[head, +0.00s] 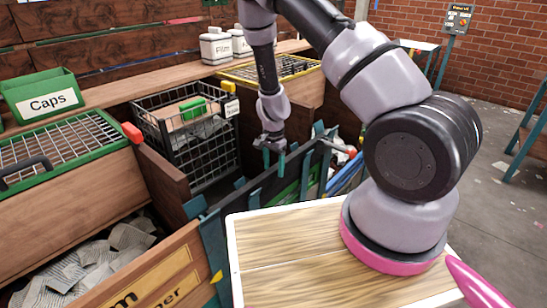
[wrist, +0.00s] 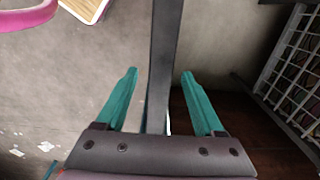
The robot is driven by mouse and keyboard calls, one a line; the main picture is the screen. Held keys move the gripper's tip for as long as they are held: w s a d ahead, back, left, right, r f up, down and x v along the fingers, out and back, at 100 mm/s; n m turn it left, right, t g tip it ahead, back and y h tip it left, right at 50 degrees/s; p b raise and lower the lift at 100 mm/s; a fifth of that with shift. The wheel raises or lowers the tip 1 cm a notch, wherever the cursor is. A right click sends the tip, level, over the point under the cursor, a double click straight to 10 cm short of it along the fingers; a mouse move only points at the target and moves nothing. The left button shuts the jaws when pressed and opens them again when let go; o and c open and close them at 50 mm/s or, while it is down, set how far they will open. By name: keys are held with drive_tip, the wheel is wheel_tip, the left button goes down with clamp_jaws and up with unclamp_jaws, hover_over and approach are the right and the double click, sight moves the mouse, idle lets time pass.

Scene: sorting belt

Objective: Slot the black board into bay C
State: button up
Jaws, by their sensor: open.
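The black board (head: 243,198) stands on edge among teal slotted posts (head: 213,250), in front of the black wire crate. My gripper (head: 274,163) points down at the board's far part, with its teal fingers open. In the wrist view the board (wrist: 164,40) shows as a dark upright strip running between the two open fingers (wrist: 159,74). A gap shows on both sides, so the fingers straddle the board without visibly pressing on it. The board's lower edge is hidden, and I cannot read any bay letter.
A black wire crate (head: 212,158) stands behind the board. A green bin labelled Caps (head: 45,97) and a green-rimmed grille (head: 55,145) are at left. Crumpled paper (head: 100,255) fills the wooden bin in front. My wooden tray top (head: 290,255) is clear. Open floor lies at right.

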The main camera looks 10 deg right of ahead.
sight(274, 177)
wheel_tip(274, 177, down, 5)
drive_tip(key=shift+f, duration=0.1)
idle(0.3)
clamp_jaws()
idle(1.2)
drive_tip(key=c, duration=0.8)
unclamp_jaws()
clamp_jaws()
